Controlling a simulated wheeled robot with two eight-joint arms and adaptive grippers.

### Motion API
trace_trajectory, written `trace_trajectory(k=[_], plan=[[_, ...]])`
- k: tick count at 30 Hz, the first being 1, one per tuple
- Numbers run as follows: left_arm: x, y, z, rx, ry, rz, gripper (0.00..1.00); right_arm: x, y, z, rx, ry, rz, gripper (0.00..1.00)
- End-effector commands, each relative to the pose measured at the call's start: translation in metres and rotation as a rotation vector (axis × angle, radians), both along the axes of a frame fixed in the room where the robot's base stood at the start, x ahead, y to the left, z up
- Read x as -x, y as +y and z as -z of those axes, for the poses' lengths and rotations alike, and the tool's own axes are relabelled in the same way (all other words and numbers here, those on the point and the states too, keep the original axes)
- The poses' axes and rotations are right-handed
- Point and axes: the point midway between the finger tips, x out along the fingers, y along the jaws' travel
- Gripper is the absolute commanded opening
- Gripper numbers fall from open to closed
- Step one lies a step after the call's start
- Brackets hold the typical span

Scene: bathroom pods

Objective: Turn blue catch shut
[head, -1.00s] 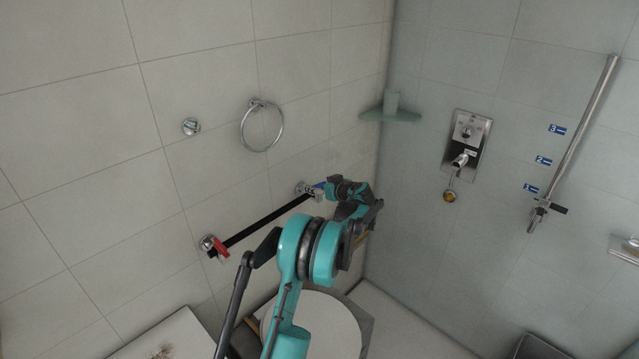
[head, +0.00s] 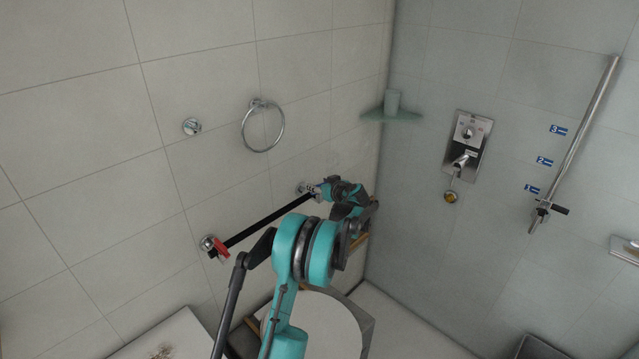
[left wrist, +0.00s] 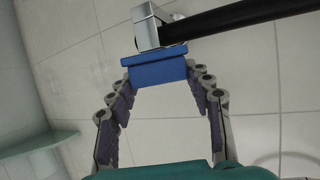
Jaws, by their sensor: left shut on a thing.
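The blue catch (left wrist: 157,70) is a small blue block at the metal bracket (left wrist: 152,28) on the end of a black bar. In the left wrist view it sits between my left fingertips, which are shut on it. In the head view my left gripper (head: 318,192) is at the upper right end of the black bar (head: 265,225), by the wall, and mostly hides the catch there. A red catch (head: 221,248) is on the bar's lower left end. My right gripper is not in view.
A towel ring (head: 262,148) and a small round wall fitting (head: 191,126) are above the bar. A shower valve (head: 466,145) and slanted rail (head: 575,140) are on the right wall.

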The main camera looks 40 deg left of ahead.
Motion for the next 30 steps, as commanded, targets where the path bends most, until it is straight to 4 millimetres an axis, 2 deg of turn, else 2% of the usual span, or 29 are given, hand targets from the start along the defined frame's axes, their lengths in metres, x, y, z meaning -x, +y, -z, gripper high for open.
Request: trace_trajectory(k=[30], plan=[[0.002,0.003,0.000,0.002,-0.004,0.700,0.22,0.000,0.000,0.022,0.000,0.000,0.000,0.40]])
